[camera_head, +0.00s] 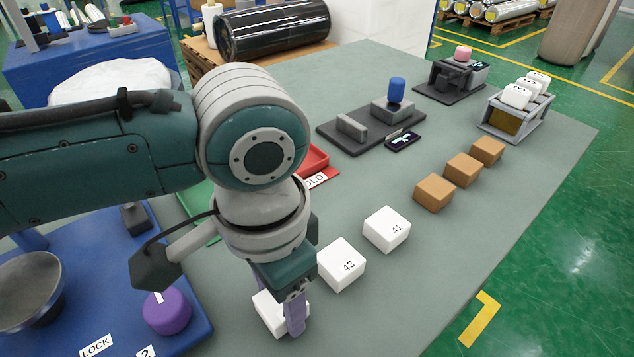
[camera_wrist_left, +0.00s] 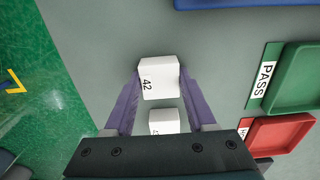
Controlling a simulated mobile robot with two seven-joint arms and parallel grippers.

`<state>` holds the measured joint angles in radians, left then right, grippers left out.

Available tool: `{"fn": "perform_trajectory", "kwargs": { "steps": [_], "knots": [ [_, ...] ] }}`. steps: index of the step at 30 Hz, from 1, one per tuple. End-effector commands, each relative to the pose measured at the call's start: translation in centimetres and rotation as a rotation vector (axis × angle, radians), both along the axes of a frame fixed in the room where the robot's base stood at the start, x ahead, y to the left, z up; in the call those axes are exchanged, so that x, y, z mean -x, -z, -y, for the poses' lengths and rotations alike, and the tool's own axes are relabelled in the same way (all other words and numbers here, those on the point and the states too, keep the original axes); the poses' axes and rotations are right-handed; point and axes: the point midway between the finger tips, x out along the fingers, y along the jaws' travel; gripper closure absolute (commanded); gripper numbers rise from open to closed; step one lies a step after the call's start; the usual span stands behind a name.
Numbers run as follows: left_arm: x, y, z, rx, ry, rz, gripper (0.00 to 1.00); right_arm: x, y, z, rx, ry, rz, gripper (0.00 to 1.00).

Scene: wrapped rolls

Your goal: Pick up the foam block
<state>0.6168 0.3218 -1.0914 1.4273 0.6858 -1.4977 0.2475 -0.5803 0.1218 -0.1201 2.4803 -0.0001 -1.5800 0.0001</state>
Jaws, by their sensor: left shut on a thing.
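A white block marked 42 (camera_wrist_left: 158,80) sits between the purple fingers of my left gripper (camera_wrist_left: 159,77) in the left wrist view. In the head view this block (camera_head: 267,314) is partly hidden by the near finger of the left gripper (camera_head: 284,316), which points down. The gripper is shut on it. I cannot tell whether the block touches the table. White blocks marked 43 (camera_head: 341,265) and 41 (camera_head: 387,229) stand in a row beyond it on the grey-green table. Another white block (camera_wrist_left: 164,121) shows between the fingers, nearer the palm, in the left wrist view. My right gripper is not visible.
Several brown blocks (camera_head: 434,193) continue the row. A red tray (camera_head: 313,160) is partly behind my arm; a green tray (camera_wrist_left: 297,80) marked PASS is beside it. A blue board with a purple cylinder (camera_head: 167,312) lies at left. Devices and a rack (camera_head: 515,112) stand farther back.

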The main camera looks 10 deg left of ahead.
Motion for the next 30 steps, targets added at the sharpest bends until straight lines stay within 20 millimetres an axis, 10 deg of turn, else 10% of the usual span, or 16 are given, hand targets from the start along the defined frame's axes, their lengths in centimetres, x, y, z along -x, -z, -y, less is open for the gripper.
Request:
{"fn": "perform_trajectory", "kwargs": {
  "steps": [12,23,30],
  "knots": [
    [0.0,0.0,0.0,0.000,0.000,0.000,0.98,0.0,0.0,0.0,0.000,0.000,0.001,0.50],
    [0.0,-0.7,0.0,0.001,0.000,0.001,0.98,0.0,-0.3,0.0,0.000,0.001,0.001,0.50],
    [-0.1,-5.1,0.0,0.003,0.001,0.004,0.98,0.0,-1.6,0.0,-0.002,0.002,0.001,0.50]
  ]
}}
